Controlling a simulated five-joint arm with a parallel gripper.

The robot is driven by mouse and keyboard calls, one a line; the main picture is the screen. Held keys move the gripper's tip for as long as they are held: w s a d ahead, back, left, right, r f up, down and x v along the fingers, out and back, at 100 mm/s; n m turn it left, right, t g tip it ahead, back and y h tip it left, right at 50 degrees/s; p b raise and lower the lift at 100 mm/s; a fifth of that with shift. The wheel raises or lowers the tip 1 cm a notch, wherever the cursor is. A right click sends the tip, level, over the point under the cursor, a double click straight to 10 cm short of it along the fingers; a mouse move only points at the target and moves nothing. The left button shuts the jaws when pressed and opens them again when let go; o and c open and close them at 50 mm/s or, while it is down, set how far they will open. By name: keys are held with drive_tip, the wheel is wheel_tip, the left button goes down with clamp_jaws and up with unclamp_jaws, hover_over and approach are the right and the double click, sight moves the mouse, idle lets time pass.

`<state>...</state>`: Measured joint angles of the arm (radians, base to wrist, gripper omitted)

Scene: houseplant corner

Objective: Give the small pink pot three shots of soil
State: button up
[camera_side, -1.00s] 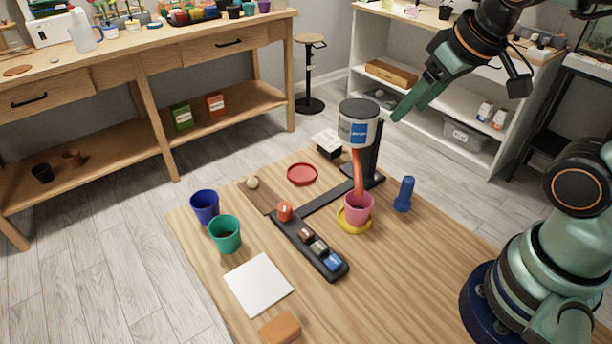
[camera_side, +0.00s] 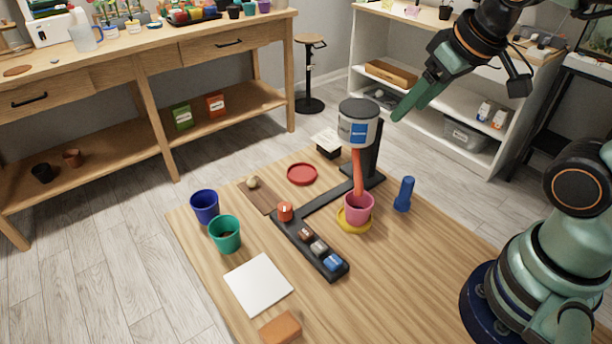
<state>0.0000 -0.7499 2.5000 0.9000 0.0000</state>
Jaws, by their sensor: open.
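The small pink pot (camera_side: 358,208) stands upright on a yellow saucer (camera_side: 352,225), under the soil dispenser. The dispenser is a grey and white canister (camera_side: 358,125) with a blue label, on a black stand, with a red-orange spout (camera_side: 358,172) reaching down to the pot. A black strip (camera_side: 297,235) in front of it carries a red-orange knob (camera_side: 285,211) and several small rocker-like buttons (camera_side: 319,248). How much soil is in the pink pot is hidden from this angle. My gripper (camera_side: 398,117) is open and empty, in the air right of the canister and apart from it.
A red saucer (camera_side: 302,174), a white sheet (camera_side: 258,284), an orange block (camera_side: 280,328) and a blue bottle-like object (camera_side: 404,194) lie or stand around.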

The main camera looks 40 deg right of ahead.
clamp_jaws()
idle(1.6)
